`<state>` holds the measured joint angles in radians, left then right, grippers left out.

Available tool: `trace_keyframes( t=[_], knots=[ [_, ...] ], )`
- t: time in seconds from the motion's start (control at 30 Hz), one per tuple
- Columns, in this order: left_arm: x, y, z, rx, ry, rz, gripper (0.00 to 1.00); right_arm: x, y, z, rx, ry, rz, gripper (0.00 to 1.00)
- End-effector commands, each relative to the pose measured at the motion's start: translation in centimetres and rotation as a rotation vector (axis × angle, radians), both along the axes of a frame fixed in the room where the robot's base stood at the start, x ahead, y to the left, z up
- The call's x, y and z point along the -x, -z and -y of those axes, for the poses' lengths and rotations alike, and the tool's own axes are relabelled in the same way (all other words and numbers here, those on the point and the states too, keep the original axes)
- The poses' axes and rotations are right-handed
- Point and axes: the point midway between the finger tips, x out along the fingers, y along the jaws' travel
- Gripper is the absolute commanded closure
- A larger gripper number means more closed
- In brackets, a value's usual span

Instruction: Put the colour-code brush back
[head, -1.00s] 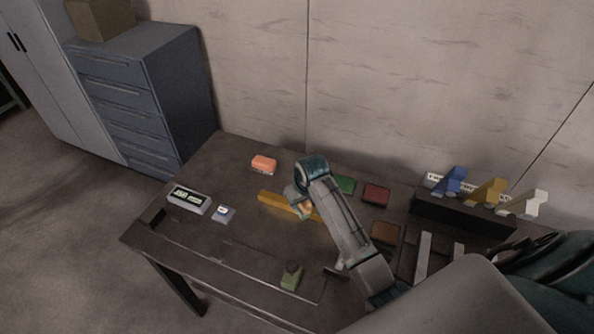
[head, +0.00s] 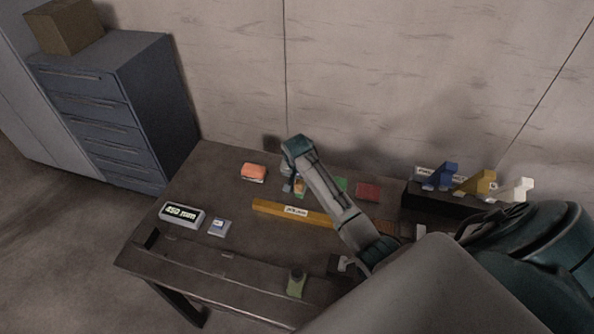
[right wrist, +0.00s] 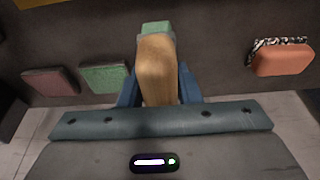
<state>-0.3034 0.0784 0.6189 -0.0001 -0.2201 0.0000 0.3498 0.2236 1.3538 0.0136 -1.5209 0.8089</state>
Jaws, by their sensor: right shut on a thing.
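In the right wrist view a brush (right wrist: 157,72) with a tan wooden body and a pale green end (right wrist: 155,29) sits between the blue fingers of my right gripper (right wrist: 158,92). The gripper is shut on it. In the head view my right gripper (head: 292,186) is over the back middle of the table, behind the yellow bar, and the brush is mostly hidden by the arm. A green pad (head: 341,184) and a red pad (head: 368,192) lie to its right. They also show in the wrist view, green (right wrist: 105,78) and red (right wrist: 50,82). My left gripper is not in view.
An orange block (head: 253,172) lies left of the gripper. A labelled yellow bar (head: 270,208) lies in front. A display box (head: 181,215), a small grey box (head: 219,228) and an olive-green object (head: 296,284) stand nearer. A dark rack (head: 450,201) holds blue, yellow and white pieces at right.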

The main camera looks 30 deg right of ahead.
Motion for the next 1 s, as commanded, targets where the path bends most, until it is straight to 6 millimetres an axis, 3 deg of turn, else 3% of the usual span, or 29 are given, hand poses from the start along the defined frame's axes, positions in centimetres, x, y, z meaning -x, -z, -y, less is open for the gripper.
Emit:
trace_keyframes(
  t=[0.13,0.2,0.4,0.67,1.0],
  knots=[
    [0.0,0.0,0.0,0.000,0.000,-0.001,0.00,-3.2,0.2,1.5,-0.001,0.002,0.000,0.91],
    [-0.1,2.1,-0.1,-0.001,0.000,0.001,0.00,-4.8,1.2,2.2,0.000,0.000,0.003,0.91],
    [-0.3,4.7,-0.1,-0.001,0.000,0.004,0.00,-7.1,1.3,3.4,0.001,0.000,0.001,0.91],
    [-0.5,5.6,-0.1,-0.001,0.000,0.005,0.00,-7.9,1.1,3.7,0.000,-0.002,0.000,0.91],
    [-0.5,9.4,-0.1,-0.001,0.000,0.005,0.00,-7.8,4.4,3.7,0.000,-0.002,0.000,0.91]
  ],
)
